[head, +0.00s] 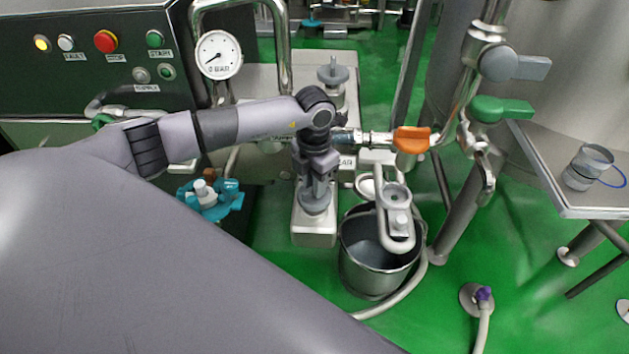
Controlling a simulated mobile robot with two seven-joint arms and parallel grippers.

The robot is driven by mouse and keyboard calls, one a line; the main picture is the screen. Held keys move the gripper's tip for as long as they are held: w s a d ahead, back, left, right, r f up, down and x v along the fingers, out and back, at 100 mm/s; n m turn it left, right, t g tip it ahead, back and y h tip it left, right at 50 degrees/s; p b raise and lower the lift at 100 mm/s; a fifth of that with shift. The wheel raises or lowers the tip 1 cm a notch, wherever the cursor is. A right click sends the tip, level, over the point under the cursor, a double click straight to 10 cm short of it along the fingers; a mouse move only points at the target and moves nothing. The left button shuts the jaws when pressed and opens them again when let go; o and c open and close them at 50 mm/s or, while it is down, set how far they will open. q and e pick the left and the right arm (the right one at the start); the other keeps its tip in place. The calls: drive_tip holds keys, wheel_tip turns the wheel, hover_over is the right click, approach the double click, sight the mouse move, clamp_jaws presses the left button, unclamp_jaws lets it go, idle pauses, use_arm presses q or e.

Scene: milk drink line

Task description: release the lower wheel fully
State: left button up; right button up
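A grey wheel (314,204) sits on top of a steel block in the middle of the head view, the nearer and lower of two such wheels. A second grey wheel (333,77) with an upright stem stands on a block farther back. My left gripper (316,187) points down over the nearer wheel. Its fingers are at the wheel's centre and hide its hub. I cannot tell whether they grip the hub or stand apart around it. My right gripper is not in view.
A steel bucket (372,283) stands right of the nearer wheel's block (315,233), with a bent pipe above it. An orange-handled valve (411,139) is close right of my wrist. A teal clamp (229,199) is at left. A steel side table (575,206) stands at right.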

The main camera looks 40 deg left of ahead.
use_arm(q)
clamp_jaws()
drive_tip(key=shift+n, duration=0.3)
drive_tip(key=shift+n+p, duration=0.35)
drive_tip(key=shift+n, duration=0.15)
drive_tip(key=n+p, duration=0.1)
drive_tip(key=n, duration=0.3)
drive_tip(key=shift+r+n+p, duration=0.1)
drive_tip(key=shift+n+p, duration=0.2)
drive_tip(key=shift+n, duration=0.1)
drive_tip(key=shift+n+p, duration=0.35)
drive_tip(key=shift+n, duration=0.65)
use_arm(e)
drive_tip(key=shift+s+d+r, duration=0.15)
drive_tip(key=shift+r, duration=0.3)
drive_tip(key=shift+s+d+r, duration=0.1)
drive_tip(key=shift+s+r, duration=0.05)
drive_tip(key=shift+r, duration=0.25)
use_arm(q)
drive_tip(key=shift+n, duration=0.4)
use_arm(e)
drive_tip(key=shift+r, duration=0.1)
use_arm(q)
drive_tip(key=shift+o, duration=2.1)
unclamp_jaws()
